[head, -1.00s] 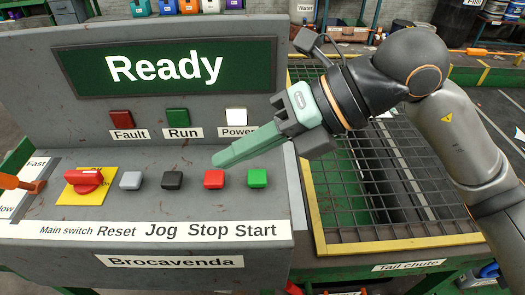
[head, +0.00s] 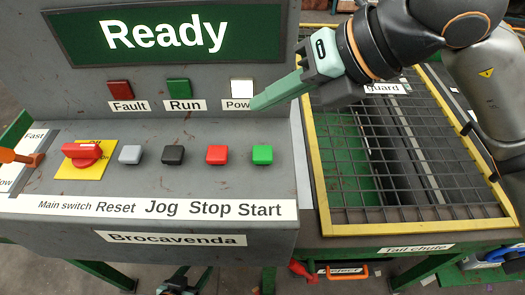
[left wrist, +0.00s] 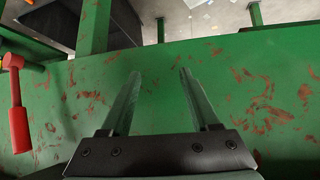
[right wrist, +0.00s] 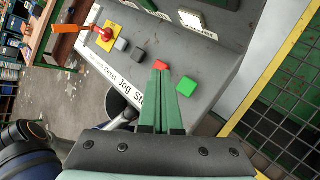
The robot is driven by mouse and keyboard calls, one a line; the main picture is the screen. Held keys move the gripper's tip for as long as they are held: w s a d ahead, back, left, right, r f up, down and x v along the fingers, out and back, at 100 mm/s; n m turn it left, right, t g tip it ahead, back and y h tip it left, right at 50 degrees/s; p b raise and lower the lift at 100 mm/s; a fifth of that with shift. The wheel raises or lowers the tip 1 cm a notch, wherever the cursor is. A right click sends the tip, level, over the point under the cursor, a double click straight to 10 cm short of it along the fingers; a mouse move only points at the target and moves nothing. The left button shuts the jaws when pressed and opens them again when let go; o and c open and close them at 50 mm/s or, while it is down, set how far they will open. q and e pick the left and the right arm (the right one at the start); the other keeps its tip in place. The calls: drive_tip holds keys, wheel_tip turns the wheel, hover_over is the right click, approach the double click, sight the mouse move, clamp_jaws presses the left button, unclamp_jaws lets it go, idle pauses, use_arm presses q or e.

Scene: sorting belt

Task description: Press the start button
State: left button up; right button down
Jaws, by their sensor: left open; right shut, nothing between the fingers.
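The green start button (head: 262,155) is at the right end of the button row on the grey console (head: 270,215), above the "Start" label. It also shows in the right wrist view (right wrist: 186,86), just right of my fingertips. My right gripper (head: 256,103) is shut and empty, its fingertips above and behind the start button, apart from it, in front of the "Power" label. In the right wrist view the shut fingers (right wrist: 160,72) overlap the red stop button (right wrist: 161,65). My left gripper (left wrist: 158,75) is open and empty over a green, scuffed surface; in the head view it is low, below the console (head: 185,285).
The stop (head: 216,155), jog (head: 173,155) and reset (head: 130,154) buttons and the red main switch (head: 83,154) line up to the left. The screen (head: 165,35) reads "Ready". A yellow-framed mesh guard (head: 420,222) lies to the right. An orange lever (head: 20,156) is at far left.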

sight(269, 156)
wheel_tip(269, 156, down, 7)
drive_tip(key=b, duration=0.5)
drive_tip(key=shift+f, duration=0.25)
idle(0.7)
idle(0.7)
drive_tip(key=shift+b, duration=0.3)
drive_tip(key=shift+f+b, duration=0.4)
drive_tip(key=shift+b, duration=0.1)
